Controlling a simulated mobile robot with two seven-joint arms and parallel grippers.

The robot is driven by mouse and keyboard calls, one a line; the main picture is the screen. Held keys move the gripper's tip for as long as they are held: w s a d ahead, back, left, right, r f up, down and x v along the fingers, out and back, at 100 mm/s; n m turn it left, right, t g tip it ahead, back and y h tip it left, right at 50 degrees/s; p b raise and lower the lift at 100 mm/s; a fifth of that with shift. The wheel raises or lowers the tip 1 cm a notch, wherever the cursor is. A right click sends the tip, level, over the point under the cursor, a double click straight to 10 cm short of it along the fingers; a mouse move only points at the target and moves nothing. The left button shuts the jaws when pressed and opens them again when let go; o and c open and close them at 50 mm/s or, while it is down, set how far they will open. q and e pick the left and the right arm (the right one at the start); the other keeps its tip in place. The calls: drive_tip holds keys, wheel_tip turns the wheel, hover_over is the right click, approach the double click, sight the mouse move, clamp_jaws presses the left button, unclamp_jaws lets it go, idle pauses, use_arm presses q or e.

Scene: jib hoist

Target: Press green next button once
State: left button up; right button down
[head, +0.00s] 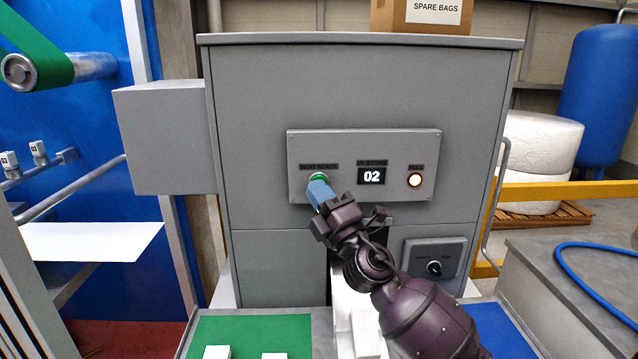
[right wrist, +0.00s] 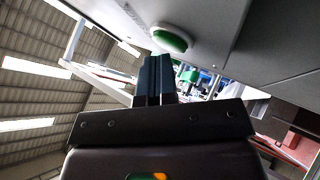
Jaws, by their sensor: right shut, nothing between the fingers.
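The green button (head: 319,177) sits under the "NEXT STACK" label at the left of the grey control panel (head: 395,145). My right gripper (head: 318,189) is shut and empty, its blue fingertips just in front of the button and covering its lower part. In the right wrist view the green button (right wrist: 170,39) shows as a disc with a pale rim, just beyond the closed fingertips (right wrist: 158,60). I cannot tell whether the tips touch it. The panel's display (head: 371,176) reads 02. My left gripper is not in view.
A lit round button (head: 415,180) is at the panel's right. A smaller box with a black knob (head: 434,268) is below. A green mat (head: 252,335) with white blocks lies at the front. A grey box (head: 165,137) juts out at the cabinet's left.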

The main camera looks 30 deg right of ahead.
drive_tip(key=shift+s+a, duration=0.25)
drive_tip(key=shift+s, duration=0.2)
drive_tip(key=s+a, duration=0.1)
drive_tip(key=s, duration=0.2)
drive_tip(key=s+a+p, duration=0.1)
drive_tip(key=shift+s+a, duration=0.15)
drive_tip(key=shift+a, duration=0.2)
idle(0.6)
drive_tip(key=shift+f, duration=0.1)
idle(0.4)
